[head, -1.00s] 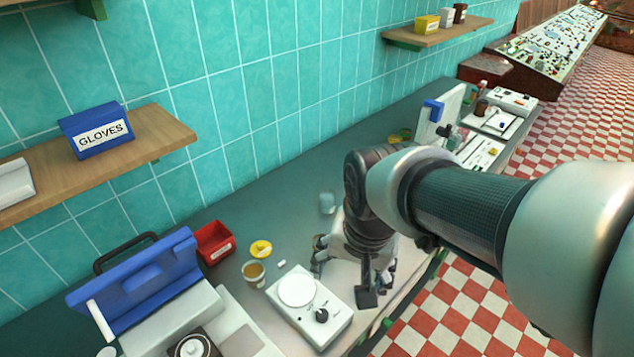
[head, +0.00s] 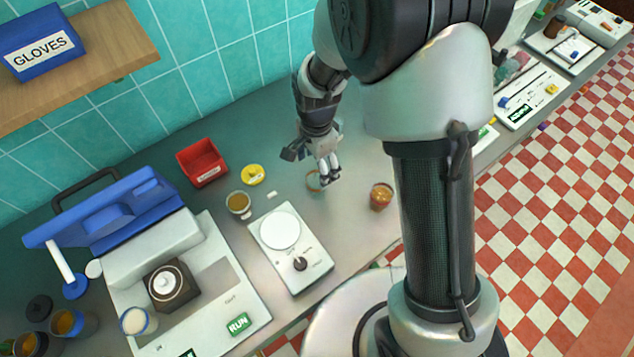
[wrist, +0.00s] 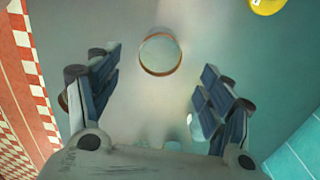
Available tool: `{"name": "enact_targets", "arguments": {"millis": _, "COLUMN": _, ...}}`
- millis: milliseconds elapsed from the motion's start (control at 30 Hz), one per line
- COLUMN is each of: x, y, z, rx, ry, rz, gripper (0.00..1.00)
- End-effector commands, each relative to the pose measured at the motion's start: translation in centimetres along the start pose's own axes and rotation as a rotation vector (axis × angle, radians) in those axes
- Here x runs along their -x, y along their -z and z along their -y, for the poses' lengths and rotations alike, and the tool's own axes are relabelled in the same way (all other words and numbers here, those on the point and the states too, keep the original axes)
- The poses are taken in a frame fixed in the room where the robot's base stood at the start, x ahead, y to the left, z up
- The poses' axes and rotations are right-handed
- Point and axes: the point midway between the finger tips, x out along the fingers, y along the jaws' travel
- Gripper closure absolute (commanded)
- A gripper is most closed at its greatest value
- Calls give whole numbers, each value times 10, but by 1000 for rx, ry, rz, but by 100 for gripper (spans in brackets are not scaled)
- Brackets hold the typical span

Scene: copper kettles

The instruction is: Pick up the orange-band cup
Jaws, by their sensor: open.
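The orange-band cup (head: 313,181) is a clear cup with an orange-brown ring, standing on the grey counter. In the wrist view the orange-band cup (wrist: 160,54) shows from above, ahead of the gap between my fingers and apart from both. My gripper (head: 326,172) is open and empty, pointing down close to the cup, and partly overlaps it in the head view. In the wrist view both fingers of my gripper (wrist: 163,75) are spread wide.
An amber cup (head: 381,197) stands to the right. To the left are a cup of amber liquid (head: 239,204), a yellow lid (head: 252,174), a red bin (head: 202,162) and a white scale (head: 290,247). A blue-lidded machine (head: 180,285) fills the lower left.

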Motion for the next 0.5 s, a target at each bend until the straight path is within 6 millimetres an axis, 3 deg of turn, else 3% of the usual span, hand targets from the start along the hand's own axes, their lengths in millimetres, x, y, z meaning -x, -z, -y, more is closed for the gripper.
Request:
{"name": "enact_targets", "arguments": {"millis": 33, "x": -15, "y": 0, "z": -1, "rx": 0, "ry": -4, "rz": 1, "gripper": 27}}
{"name": "enact_targets", "arguments": {"millis": 200, "x": -46, "y": 0, "z": -1, "rx": 0, "ry": -2, "rz": 0, "gripper": 27}}
{"name": "enact_targets", "arguments": {"millis": 500, "x": -64, "y": 0, "z": 0, "rx": 1, "ry": 0, "rz": 0, "gripper": 27}}
